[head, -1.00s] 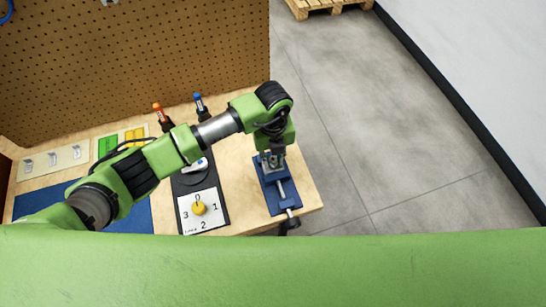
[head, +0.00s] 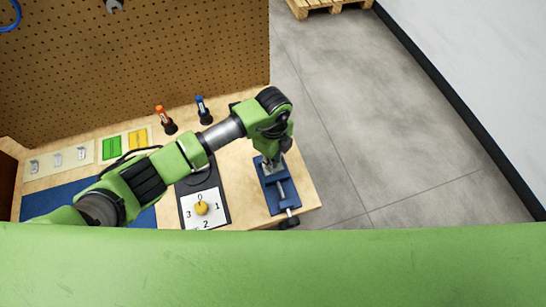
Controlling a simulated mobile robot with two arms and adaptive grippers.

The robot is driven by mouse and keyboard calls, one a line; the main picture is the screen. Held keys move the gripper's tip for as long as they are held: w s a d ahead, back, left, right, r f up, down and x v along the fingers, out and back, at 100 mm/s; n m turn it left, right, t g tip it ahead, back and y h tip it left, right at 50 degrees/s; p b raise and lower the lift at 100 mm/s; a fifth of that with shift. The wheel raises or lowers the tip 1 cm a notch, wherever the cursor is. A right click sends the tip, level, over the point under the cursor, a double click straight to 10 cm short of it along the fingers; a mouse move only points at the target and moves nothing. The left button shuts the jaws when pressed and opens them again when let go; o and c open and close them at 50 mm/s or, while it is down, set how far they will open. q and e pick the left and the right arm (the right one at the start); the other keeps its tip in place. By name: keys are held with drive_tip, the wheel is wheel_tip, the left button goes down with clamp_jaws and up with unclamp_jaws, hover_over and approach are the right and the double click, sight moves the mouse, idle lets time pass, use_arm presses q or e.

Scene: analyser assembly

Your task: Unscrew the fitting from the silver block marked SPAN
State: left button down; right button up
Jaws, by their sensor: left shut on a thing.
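My left gripper (head: 272,164) points down over the blue vise (head: 289,197) at the right end of the bench. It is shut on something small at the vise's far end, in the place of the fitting. The fitting and the silver block are mostly hidden by my gripper and wrist, and the SPAN mark cannot be read. I cannot tell how far the fitting is turned. My right gripper is out of view.
A dial board with a yellow knob (head: 201,208) lies left of the vise. An orange-topped tool (head: 160,113) and a blue-topped tool (head: 201,105) stand behind my arm. A pegboard (head: 140,60) rises at the back. The bench edge is just right of the vise.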

use_arm(q)
drive_tip(key=shift+r+n+p, duration=0.15)
drive_tip(key=shift+n+p, duration=0.35)
drive_tip(key=shift+n, duration=0.4)
drive_tip(key=shift+n+p, duration=0.3)
drive_tip(key=shift+n, duration=0.8)
drive_tip(key=c, duration=1.8)
unclamp_jaws()
drive_tip(key=shift+o, duration=0.2)
drive_tip(key=o, duration=0.6)
drive_tip(key=shift+c, duration=0.2)
